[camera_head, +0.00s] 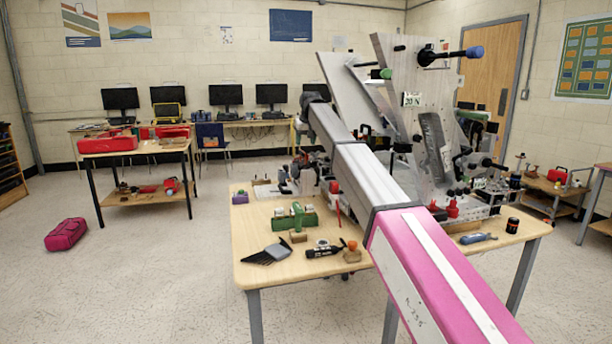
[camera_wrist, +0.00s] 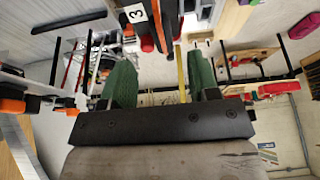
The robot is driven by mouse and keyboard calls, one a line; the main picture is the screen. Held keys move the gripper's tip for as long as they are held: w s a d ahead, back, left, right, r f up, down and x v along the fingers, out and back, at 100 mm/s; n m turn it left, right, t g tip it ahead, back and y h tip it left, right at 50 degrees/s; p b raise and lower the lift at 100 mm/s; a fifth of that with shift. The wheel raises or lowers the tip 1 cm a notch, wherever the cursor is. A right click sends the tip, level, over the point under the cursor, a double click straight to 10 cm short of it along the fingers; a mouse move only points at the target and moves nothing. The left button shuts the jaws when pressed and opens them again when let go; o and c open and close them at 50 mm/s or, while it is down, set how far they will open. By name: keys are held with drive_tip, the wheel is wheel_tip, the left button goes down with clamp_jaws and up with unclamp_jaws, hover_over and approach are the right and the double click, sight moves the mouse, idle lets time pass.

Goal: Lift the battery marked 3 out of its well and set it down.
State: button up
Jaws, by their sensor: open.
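In the wrist view, my gripper (camera_wrist: 163,72) shows two green fingers spread well apart on a dark palm, with nothing held between them. A white tag reading 3 (camera_wrist: 134,13) is at the top edge, up and left of the gap between the fingers. It is on or against a dark block, which I take to be the battery (camera_wrist: 146,43), with a red-orange strip at its right. The top edge cuts off this area, so I cannot tell how the battery sits in its well. In the head view I cannot pick out the battery or the gripper fingers.
A pink bag (camera_head: 66,234) lies on the floor at left. Open floor lies between it and the table.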

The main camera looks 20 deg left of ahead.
sight(303, 152)
drive_tip(key=x, duration=0.8)
drive_tip(key=shift+w+a+f, duration=0.25)
drive_tip(key=shift+a+f, duration=0.05)
drive_tip(key=shift+a, duration=0.05)
drive_tip(key=shift+c, duration=0.3)
clamp_jaws()
drive_tip(key=shift+r, duration=0.15)
